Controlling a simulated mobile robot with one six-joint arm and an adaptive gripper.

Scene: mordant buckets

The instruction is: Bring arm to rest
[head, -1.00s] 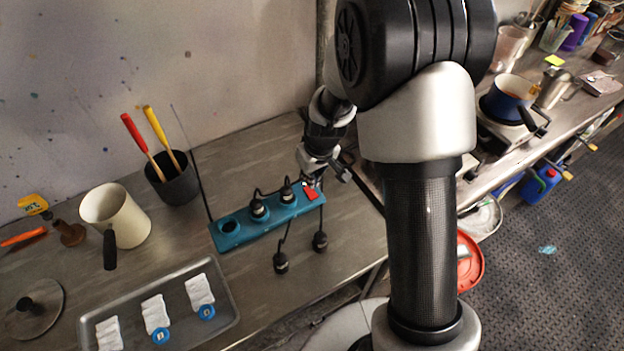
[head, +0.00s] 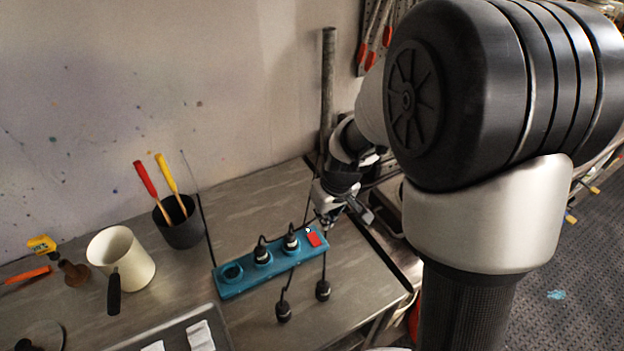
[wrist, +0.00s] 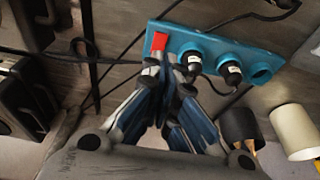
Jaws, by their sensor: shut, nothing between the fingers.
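My gripper (wrist: 166,65) is shut and empty in the wrist view, its fingertips together close to the red switch (wrist: 159,42) of the teal power strip (wrist: 203,39). I cannot tell whether they touch it. In the head view my gripper (head: 325,218) is above the right end of the power strip (head: 237,289), beside the red switch (head: 313,239). Two black plugs stand in the strip, one in the middle (head: 262,254) and one nearer the switch (head: 291,241). The left socket (head: 232,272) is empty. Two more black plugs (head: 283,311) lie on the bench in front.
A cream pot (head: 122,262) with a dark handle and a black cup (head: 178,222) holding red and yellow handled tools stand to the left. A metal tray (head: 222,326) lies in front. A vertical pole (head: 328,95) stands behind the arm.

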